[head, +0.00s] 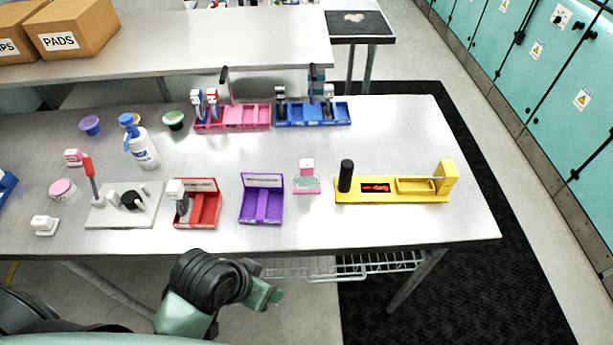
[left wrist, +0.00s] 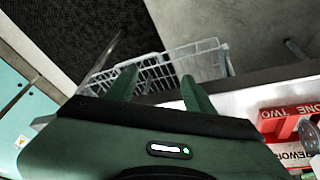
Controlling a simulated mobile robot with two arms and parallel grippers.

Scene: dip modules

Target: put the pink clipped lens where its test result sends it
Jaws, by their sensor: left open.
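The tester has a black post, a small red display too small to read, and an empty-looking bay. My left gripper (head: 264,294) is open and empty, in front of the table edge and well short of the lens. Its two green fingers also show in the left wrist view (left wrist: 158,88). My right gripper is not in view.
A red tray (head: 197,204) holding a grey-white piece stands left of the purple tray. Pink (head: 233,117) and blue (head: 312,114) racks with pieces stand behind. A white bottle (head: 142,147) and a white stand (head: 124,207) are at left. A wire shelf (head: 343,265) hangs below the table.

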